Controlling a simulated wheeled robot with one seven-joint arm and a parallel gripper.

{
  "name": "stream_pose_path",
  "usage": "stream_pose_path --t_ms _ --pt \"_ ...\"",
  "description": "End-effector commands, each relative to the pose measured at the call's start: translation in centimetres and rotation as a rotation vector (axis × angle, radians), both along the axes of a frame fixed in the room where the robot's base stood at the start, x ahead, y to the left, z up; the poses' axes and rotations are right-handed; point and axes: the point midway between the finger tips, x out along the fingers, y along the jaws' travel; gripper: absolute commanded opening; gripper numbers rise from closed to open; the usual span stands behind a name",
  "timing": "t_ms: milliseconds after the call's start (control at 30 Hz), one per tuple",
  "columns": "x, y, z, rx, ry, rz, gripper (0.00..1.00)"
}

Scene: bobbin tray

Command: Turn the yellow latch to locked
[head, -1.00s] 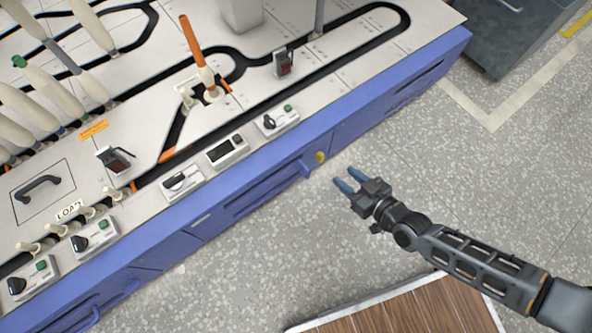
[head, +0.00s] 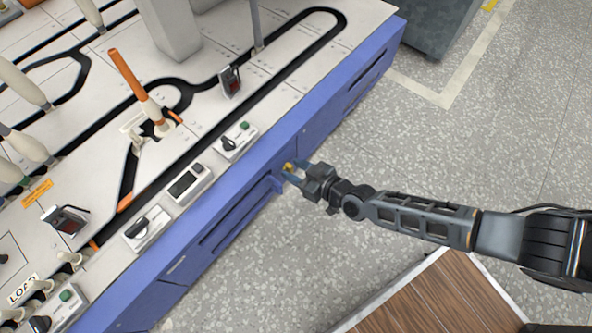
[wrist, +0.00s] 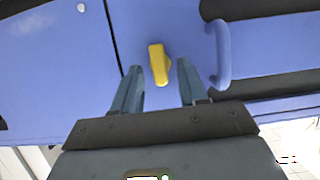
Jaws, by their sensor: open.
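The yellow latch (wrist: 158,64) is a small elongated handle on the blue front panel. In the wrist view it stands nearly upright, tilted slightly, its lower end just between my fingertips. My gripper (wrist: 158,84) is open, one finger on each side of the latch, with visible gaps and nothing held. In the head view the latch (head: 289,167) shows as a small yellow spot at the tips of my gripper (head: 287,176), partly hidden by the fingers.
A blue curved handle (wrist: 222,55) sticks out of the panel just right of the latch. The blue cabinet (head: 235,210) carries a white top with control boxes (head: 187,183) along its edge. A wooden platform (head: 430,300) lies on the floor. Open grey floor surrounds my arm.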

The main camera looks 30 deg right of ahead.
Motion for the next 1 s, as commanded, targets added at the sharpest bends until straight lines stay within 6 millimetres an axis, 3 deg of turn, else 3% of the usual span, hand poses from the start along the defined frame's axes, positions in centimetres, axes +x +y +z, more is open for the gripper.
stream_pose_path --t_ms 167,600,1000 --pt "-0.01 0.01 0.03 0.000 0.000 0.000 0.42" --pt "-0.03 -0.01 0.02 0.000 0.000 0.000 0.00" --pt "-0.02 -0.07 0.02 0.022 0.007 0.002 0.00"
